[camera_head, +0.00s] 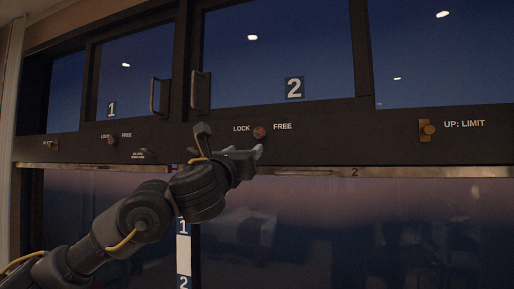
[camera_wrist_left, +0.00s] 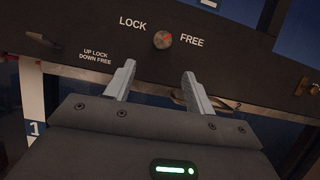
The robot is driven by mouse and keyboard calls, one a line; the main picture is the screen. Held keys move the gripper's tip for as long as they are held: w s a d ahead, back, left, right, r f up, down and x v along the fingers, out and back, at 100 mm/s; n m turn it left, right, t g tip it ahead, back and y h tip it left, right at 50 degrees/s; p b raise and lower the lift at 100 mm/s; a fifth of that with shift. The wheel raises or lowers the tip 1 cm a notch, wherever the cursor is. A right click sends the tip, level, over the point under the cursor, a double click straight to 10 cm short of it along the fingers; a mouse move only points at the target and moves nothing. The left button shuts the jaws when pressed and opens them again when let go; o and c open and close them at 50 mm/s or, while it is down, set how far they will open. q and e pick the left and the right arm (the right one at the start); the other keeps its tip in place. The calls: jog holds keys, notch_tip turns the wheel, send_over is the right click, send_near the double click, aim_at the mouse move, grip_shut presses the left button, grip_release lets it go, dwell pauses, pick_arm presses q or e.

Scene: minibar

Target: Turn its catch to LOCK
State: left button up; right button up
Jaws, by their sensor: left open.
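A round metal catch knob (camera_head: 259,132) with a red mark sits on the dark rail below window 2, between the words LOCK and FREE. It also shows in the left wrist view (camera_wrist_left: 162,40), with the red on its face towards the FREE side. My left gripper (camera_head: 256,153) is just below the knob in the head view. In the left wrist view its two grey fingers (camera_wrist_left: 159,74) are apart with nothing between them, and the knob lies beyond their tips. My right gripper is not in view.
A similar catch (camera_head: 111,140) with LOCK and FREE sits under window 1 at the left. A brass fitting (camera_head: 428,131) marked UP: LIMIT is at the right. Two upright handles, one of them on window 2 (camera_head: 201,91), stand above. A metal strip (camera_head: 400,171) runs below.

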aim_at(259, 135)
pick_arm(q)
jog(key=p+x, duration=0.3)
jog(key=x, duration=0.1)
jog(key=r+p+x, duration=0.1)
jog(key=p+x, duration=0.2)
jog(key=x, duration=0.2)
jog(key=shift+d+r, duration=0.1)
jog(key=shift+r, duration=0.05)
jog(key=shift+w+d+p, duration=0.15)
jog(key=shift+w+p, duration=0.2)
jog(key=shift+w, duration=0.25)
jog(key=shift+c, duration=0.4)
